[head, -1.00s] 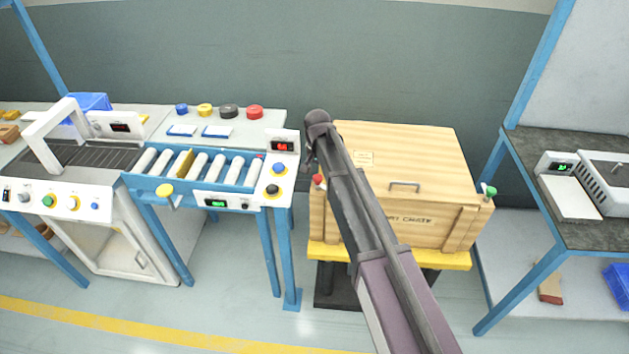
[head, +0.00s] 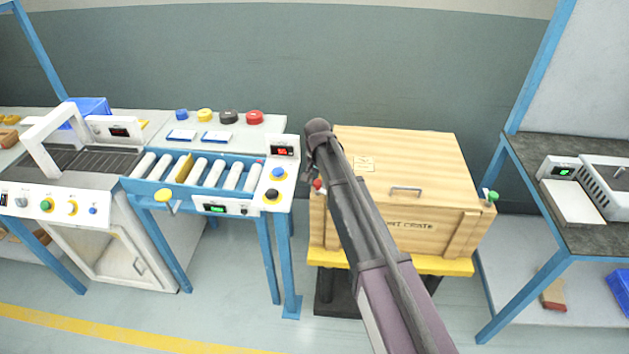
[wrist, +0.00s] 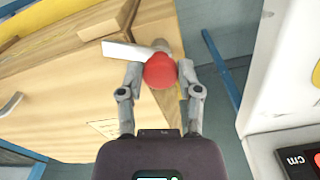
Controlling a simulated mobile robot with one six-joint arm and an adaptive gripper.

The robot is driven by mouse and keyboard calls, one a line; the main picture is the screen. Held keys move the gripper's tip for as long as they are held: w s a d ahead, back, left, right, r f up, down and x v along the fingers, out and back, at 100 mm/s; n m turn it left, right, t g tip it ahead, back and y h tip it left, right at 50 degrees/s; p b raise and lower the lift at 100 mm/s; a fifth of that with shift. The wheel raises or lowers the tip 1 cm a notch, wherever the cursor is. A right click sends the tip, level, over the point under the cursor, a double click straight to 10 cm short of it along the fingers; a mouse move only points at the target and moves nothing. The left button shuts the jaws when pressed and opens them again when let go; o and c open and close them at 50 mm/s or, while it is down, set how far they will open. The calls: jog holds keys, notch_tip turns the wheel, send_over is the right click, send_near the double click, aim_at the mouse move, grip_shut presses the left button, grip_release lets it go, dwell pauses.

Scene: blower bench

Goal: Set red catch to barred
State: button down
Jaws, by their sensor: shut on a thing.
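The red catch (head: 318,184) is at the front left edge of the wooden crate (head: 430,165). In the wrist view, its round red knob (wrist: 160,72) sits between the fingers of my gripper (wrist: 162,78), which is shut on it. A pale metal bar (wrist: 124,50) reaches from the knob to the left, across the crate's wood in that view. The bar's far end lies near a raised wooden block (wrist: 108,22). In the head view my arm hides most of the gripper and the bar.
A green-knobbed catch (head: 490,194) is on the crate's right side. The crate's lid has a metal handle (head: 406,190) and looks closed. A blue-framed roller bench (head: 205,172) stands close on the left, and another bench (head: 580,225) on the right. The crate rests on a yellow-edged stand (head: 445,266).

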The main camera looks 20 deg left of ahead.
jog(key=shift+a, duration=0.3)
jog(key=shift+d, duration=0.15)
jog(key=shift+n, duration=0.4)
jog(key=shift+d+n, duration=0.15)
jog(key=shift+n, duration=2.25)
jog(key=shift+c, duration=1.4)
grip_release()
